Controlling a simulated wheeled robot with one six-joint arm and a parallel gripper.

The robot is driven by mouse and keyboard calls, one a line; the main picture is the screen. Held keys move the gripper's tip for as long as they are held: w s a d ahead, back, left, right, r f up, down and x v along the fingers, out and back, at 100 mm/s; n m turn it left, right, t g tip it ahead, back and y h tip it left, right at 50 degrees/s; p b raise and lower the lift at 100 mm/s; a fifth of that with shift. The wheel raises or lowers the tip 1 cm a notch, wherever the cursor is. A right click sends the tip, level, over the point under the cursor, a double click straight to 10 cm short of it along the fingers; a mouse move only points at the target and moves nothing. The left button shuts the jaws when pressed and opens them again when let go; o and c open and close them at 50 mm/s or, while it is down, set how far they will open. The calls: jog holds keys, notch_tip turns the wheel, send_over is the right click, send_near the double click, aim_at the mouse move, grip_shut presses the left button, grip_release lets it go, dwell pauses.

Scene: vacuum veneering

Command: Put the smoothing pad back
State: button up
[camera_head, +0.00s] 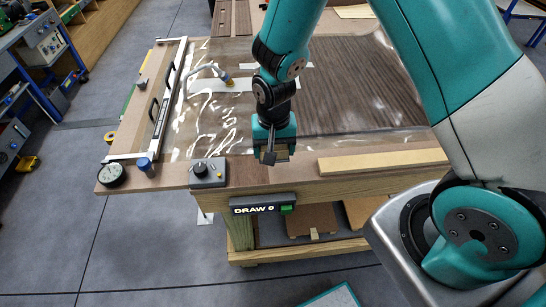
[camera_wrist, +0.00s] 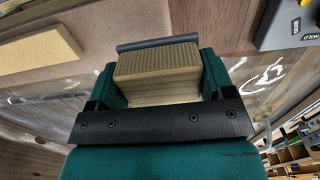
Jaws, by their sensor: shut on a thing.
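My gripper (camera_head: 273,146) hangs over the front part of the bench, near its middle. In the wrist view my gripper (camera_wrist: 160,72) has its teal fingers shut on the smoothing pad (camera_wrist: 158,64), a tan ribbed block with a dark grey bar along its far edge. In the head view the pad (camera_head: 280,156) shows only partly below the fingers. Whether it touches the bench top cannot be told. A pale wooden strip (camera_head: 382,161) lies on the bench front edge, to the right of my gripper, and also shows in the wrist view (camera_wrist: 36,52).
Clear film with white wrinkles (camera_head: 215,120) covers the bench, with a dark veneer sheet (camera_head: 350,90) under it. A hose fitting (camera_head: 222,77) stands on it. A control box (camera_head: 208,173), blue knob (camera_head: 144,164) and gauge (camera_head: 112,174) sit front left. A "DRAW 0" display (camera_head: 262,204) fronts the bench.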

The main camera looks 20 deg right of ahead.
aim_at(273, 169)
jog(key=shift+f+p, duration=0.4)
jog(key=shift+f, duration=2.15)
jog(key=shift+f, duration=0.1)
jog(key=shift+f, duration=0.15)
jog(key=o, duration=1.1)
notch_tip(273, 169, up, 12)
jog(key=b, duration=0.3)
jog(key=r, duration=0.1)
jog(key=s+r, duration=0.1)
jog(key=a+r+n, duration=0.1)
jog(key=shift+s+r+y, duration=0.15)
jog(key=shift+r+y, duration=0.05)
jog(key=shift+y, duration=0.1)
jog(key=s+a+r+n+y, duration=0.1)
jog(key=s+r+n, duration=0.3)
jog(key=s+r, duration=0.3)
jog(key=s+a+r+n+y, duration=0.2)
jog(key=s+r+n, duration=0.3)
jog(key=s, duration=0.5)
notch_tip(273, 169, up, 2)
jog(key=shift+a+r+n+y, duration=0.2)
jog(key=shift+a+n+y, duration=0.1)
